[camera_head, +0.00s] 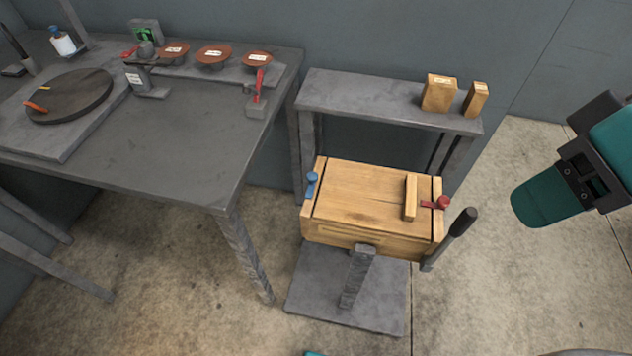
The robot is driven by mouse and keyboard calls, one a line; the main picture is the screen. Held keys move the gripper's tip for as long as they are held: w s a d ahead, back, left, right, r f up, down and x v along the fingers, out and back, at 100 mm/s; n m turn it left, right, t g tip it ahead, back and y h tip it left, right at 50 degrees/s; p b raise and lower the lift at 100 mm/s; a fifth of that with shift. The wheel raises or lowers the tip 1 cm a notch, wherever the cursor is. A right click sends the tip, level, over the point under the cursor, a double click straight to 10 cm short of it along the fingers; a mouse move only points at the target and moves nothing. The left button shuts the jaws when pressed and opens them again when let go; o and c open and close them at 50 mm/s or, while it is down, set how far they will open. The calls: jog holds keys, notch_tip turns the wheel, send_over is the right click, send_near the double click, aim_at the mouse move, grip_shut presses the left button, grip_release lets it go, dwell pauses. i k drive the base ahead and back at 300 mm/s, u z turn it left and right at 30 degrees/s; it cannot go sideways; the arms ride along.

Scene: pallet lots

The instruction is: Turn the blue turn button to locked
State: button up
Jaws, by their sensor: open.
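A light wooden box (360,195) sits on a grey post stand. The blue turn button (311,185) is at the left end of the box, with a round blue knob at the top and a short blue bar below it. The bar slants down against the box's left end, beside the lid edge. Its exact setting is too small to tell. My arm shows at the right edge as teal and black parts, well clear of the box. I cannot make out my gripper's fingers in this view.
A red turn button (442,202) and a dark-handled lever (461,224) are at the box's right end. A grey shelf (365,93) with two wooden blocks stands behind. A grey workbench (180,130) with several items is close on the left. The floor at right is clear.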

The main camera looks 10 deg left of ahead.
aim_at(312, 176)
jog(key=k, duration=0.35)
jog(key=u, duration=0.8)
jog(key=i, duration=0.5)
